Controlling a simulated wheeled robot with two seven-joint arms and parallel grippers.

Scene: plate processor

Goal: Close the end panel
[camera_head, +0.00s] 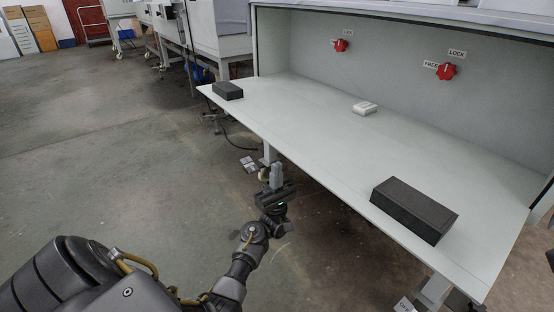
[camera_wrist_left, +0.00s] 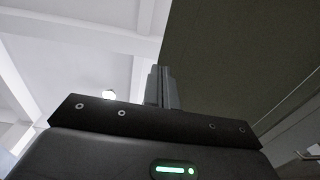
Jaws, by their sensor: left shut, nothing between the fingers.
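The end panel (camera_head: 300,110) of the plate processor lies open and flat, a broad pale grey shelf in front of the cabinet opening in the head view. Black blocks sit on it near its left end (camera_head: 228,91) and right front (camera_head: 414,209). My left gripper (camera_head: 276,168) is shut and empty, its fingers pointing up, just outside the panel's front edge in the picture. In the left wrist view the shut fingers (camera_wrist_left: 161,84) stand beside a dark surface (camera_wrist_left: 240,60), apparently the panel's underside. Whether they touch it I cannot tell. My right gripper is out of view.
Red knobs (camera_head: 446,71) with labels sit on the cabinet's back wall (camera_head: 400,55). A small white object (camera_head: 364,108) lies on the panel. Legs and a cable (camera_head: 240,147) are below the front edge. Open concrete floor (camera_head: 90,160) lies to the left.

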